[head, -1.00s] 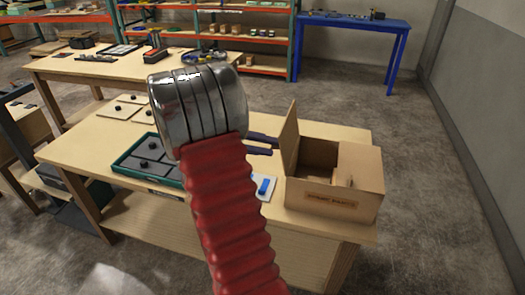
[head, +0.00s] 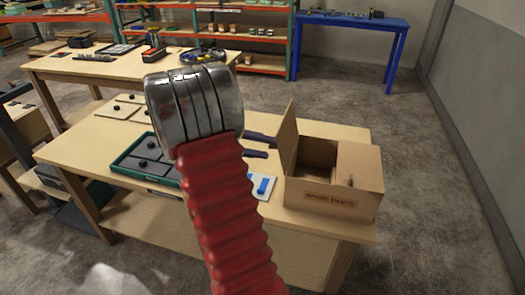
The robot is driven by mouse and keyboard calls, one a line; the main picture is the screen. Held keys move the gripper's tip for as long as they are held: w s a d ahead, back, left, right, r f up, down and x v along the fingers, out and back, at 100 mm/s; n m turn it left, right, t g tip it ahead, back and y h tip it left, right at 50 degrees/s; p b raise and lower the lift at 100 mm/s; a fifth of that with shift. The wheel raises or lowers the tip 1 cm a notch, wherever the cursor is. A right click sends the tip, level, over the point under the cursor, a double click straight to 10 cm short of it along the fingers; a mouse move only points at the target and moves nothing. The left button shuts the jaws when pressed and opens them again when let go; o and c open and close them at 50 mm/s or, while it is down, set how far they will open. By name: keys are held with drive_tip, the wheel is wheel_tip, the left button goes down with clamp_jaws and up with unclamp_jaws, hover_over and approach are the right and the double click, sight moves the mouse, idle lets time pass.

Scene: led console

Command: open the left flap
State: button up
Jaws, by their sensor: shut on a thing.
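The cardboard box (head: 331,199) stands at the right end of the near wooden table, with a "SPARE PARTS" label on its front. Its left flap (head: 288,140) stands raised, close to upright, and the left part of the box is open. The right flap (head: 359,166) lies across the right part of the top. My gripper (head: 266,146) is at the flap's left side, its dark fingers reaching to the flap's edge. It is shut on the left flap; the exact contact at the tips is partly hidden.
A green tray (head: 126,170) with dark-knobbed plates and a white plate with a blue piece (head: 263,185) lie left of the box. Pale plates (head: 101,113) lie farther back. A second table (head: 60,70) and a blue table (head: 352,22) stand behind.

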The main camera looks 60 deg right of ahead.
drive_tip(key=v, duration=1.3)
wheel_tip(320, 180, down, 8)
drive_tip(key=a+n+t+y, duration=0.2)
drive_tip(key=a+n+t, duration=0.1)
drive_tip(key=n, duration=0.1)
drive_tip(key=s+a+f+n+t+y, duration=0.1)
drive_tip(key=a+n+t+y, duration=0.25)
drive_tip(key=a, duration=0.65)
drive_tip(key=s+a+r+n+t+y, duration=0.1)
drive_tip(key=s+a+r+t, duration=0.1)
drive_tip(key=a, duration=0.5)
drive_tip(key=s+a+r+n+t+y, duration=0.1)
drive_tip(key=s+a+r+n+t, duration=0.1)
drive_tip(key=a, duration=0.6)
drive_tip(key=s+a+r+n+t+y, duration=0.1)
drive_tip(key=s+a+r+t, duration=0.2)
drive_tip(key=a+r+t, duration=0.2)
drive_tip(key=a+t, duration=0.1)
drive_tip(key=a, duration=0.2)
drive_tip(key=shift+s+a, duration=0.25)
drive_tip(key=shift+s, duration=0.15)
